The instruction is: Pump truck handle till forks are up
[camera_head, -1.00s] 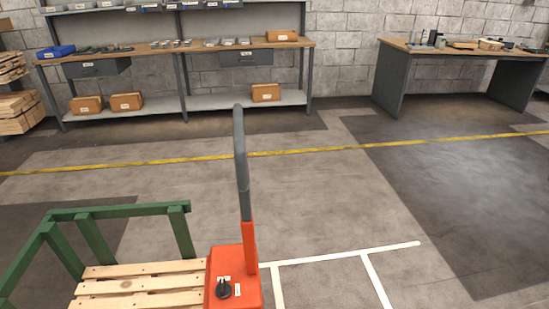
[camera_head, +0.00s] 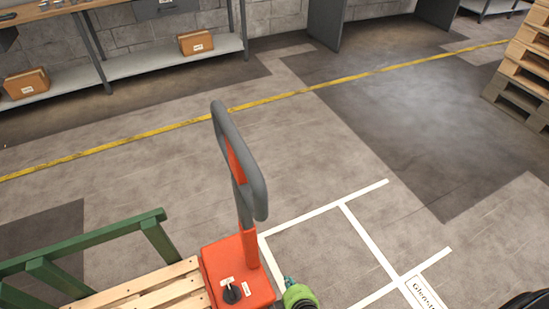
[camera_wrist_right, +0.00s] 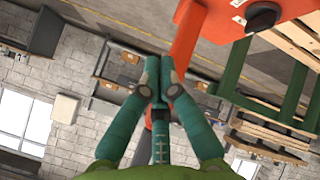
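The orange pallet truck (camera_head: 238,272) stands at the lower centre of the head view, with a dark knob on its housing. Its handle (camera_head: 256,180), a grey loop on an orange and grey shaft, stands nearly upright. My right gripper (camera_head: 298,292), green, is low and to the right of the housing, apart from the handle loop. In the right wrist view, its teal fingers (camera_wrist_right: 160,85) lie close together, and orange truck parts (camera_wrist_right: 200,40) show beyond them. Whether they are open or shut is unclear. The forks are hidden. My left gripper is not in view.
A wooden pallet (camera_head: 150,291) with a green frame (camera_head: 95,240) adjoins the truck on the left. White floor lines (camera_head: 365,232) mark the right. Stacked pallets (camera_head: 525,75) stand at the far right. A shelf (camera_head: 170,60) is at the back. The middle floor is clear.

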